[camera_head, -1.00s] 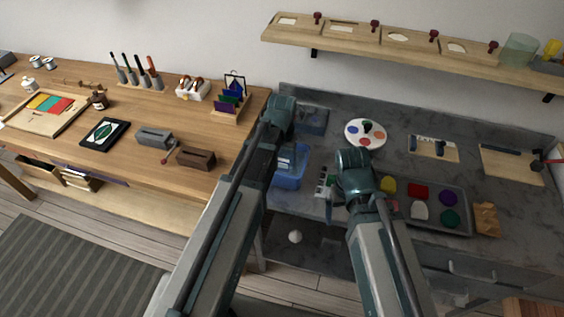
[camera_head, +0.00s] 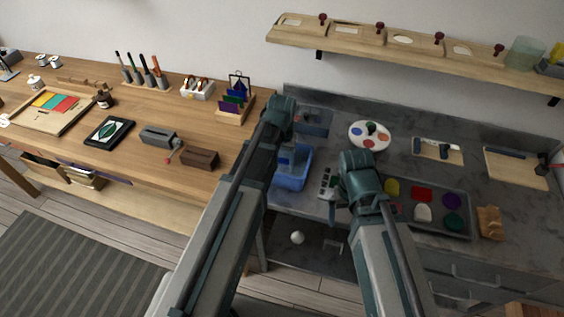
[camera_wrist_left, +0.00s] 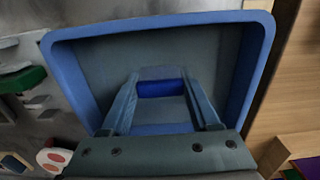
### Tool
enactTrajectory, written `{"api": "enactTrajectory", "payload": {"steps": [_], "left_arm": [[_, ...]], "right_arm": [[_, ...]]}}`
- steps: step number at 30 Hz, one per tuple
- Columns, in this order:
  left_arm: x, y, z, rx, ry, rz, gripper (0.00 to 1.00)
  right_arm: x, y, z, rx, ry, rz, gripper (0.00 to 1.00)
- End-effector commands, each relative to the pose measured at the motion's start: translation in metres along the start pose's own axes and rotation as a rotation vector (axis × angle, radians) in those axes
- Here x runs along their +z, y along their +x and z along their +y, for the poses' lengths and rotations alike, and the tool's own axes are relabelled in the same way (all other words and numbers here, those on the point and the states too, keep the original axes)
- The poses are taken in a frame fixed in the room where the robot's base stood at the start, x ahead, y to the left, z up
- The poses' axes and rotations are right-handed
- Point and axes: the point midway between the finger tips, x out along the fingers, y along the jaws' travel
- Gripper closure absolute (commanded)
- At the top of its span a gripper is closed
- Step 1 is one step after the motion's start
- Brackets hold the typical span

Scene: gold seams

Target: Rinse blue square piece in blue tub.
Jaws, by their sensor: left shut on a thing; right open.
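The blue tub (camera_head: 291,182) stands at the left end of the grey counter, partly hidden by my left arm. In the left wrist view its blue rim (camera_wrist_left: 258,60) surrounds my left gripper (camera_wrist_left: 160,78), whose fingers point down into the tub. The gripper is shut on the dark blue square piece (camera_wrist_left: 160,90), which shows between its fingertips. I cannot tell whether the piece touches the tub floor. My right gripper (camera_head: 337,190) is open over the counter, right of the tub; its fingers are mostly hidden by my arm.
A tray (camera_head: 470,213) of coloured pieces lies right of my right arm. A round palette (camera_head: 369,135) lies behind it. The wooden bench (camera_head: 220,150) is on the left, with a rack of coloured panes (camera_head: 233,100). A wall shelf (camera_head: 400,45) runs above the counter.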

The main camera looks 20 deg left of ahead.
Motion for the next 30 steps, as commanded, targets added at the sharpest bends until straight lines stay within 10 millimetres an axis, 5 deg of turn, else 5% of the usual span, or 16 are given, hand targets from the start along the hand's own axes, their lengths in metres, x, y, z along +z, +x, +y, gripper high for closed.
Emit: {"api": "enactTrajectory", "payload": {"steps": [30], "left_arm": [[0.000,-0.075,0.000,0.000,0.000,0.000,0.98]], "right_arm": [[0.004,-0.074,0.007,0.000,0.000,0.000,0.03]]}}
